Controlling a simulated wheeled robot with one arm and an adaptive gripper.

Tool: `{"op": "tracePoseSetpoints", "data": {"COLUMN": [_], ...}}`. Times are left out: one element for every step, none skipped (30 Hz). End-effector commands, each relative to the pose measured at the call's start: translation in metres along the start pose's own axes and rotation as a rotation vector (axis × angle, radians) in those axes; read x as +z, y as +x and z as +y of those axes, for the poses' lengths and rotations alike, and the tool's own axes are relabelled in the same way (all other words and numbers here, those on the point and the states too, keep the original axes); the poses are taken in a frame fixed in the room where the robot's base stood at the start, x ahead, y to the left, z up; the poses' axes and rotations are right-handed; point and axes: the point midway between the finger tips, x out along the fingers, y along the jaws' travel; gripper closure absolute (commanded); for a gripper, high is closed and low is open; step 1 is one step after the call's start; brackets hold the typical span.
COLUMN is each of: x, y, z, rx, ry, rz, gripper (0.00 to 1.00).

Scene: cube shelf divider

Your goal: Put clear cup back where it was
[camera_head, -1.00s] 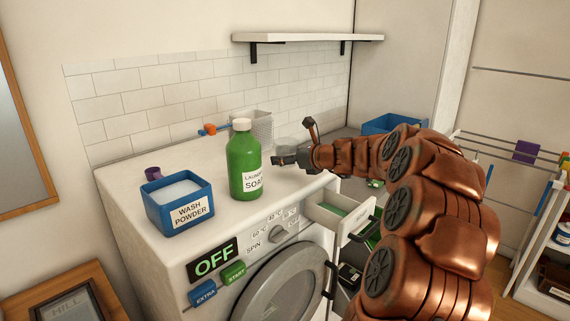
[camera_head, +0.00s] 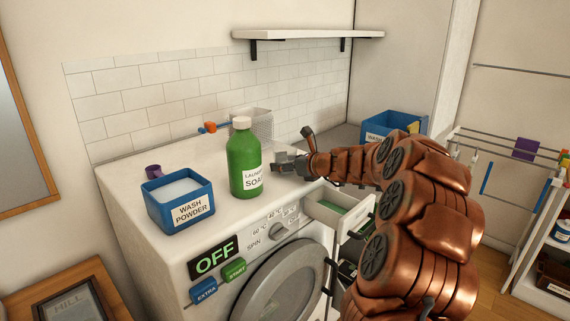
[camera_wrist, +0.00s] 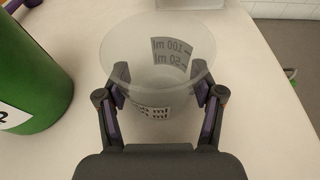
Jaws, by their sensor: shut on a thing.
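The clear cup (camera_wrist: 150,50) shows in the wrist view. It is see-through, with grey measuring marks on its side, and looks upright. My gripper (camera_wrist: 160,88) is shut on it, with one finger on each side. In the head view my gripper (camera_head: 284,163) is low over the right part of the white washing machine top (camera_head: 115,182), right of the green laundry soap bottle (camera_head: 242,165). The cup is hard to make out there. I cannot tell whether its base touches the top.
A blue wash powder box (camera_head: 178,205) stands left of the bottle. A wire basket (camera_head: 252,124) is behind it. The detergent drawer (camera_head: 338,211) is pulled out at the front. A blue bin (camera_head: 385,126) stands further right. A wall shelf (camera_head: 305,37) is above.

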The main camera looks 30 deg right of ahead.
Motion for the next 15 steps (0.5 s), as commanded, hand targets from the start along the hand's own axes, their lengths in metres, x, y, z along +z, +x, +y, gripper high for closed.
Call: {"op": "tracePoseSetpoints", "data": {"x": [-0.0014,-0.0021,-0.0031,-0.0029,-0.0027,-0.0027,-0.0027,-0.0027,-0.0026,-0.0026,-0.0026,-0.0025,-0.0025,-0.0025,-0.0025], "y": [0.0006,0.0008,0.0011,0.0009,0.0008,0.0008,0.0008,0.0008,0.0008,0.0008,0.0008,0.0008,0.0008,0.0008,0.0008], "z": [0.0002,0.0003,0.0002,0.0002,0.0001,0.0002,0.0002,0.0002,0.0002,0.0002,0.0002,0.0002,0.0002,0.0002,0.0002], "rx": [0.001,0.001,0.001,0.0,0.0,0.0,0.0,0.0,0.0,0.0,0.0,0.001,0.001,0.001,0.001], "ry": [0.0,0.0,0.001,0.0,0.0,0.0,0.0,0.0,0.0,0.0,0.0,0.0,0.0,0.0,0.0], "rz": [0.0,0.0,0.0,0.0,0.0,0.0,0.0,0.0,0.0,0.0,0.0,0.0,0.0,0.0,0.0], "gripper": [0.71,0.71,0.71,0.31,0.28,0.24,0.21,0.17,0.13,0.1,0.08,0.08,0.08,0.08,0.08]}}
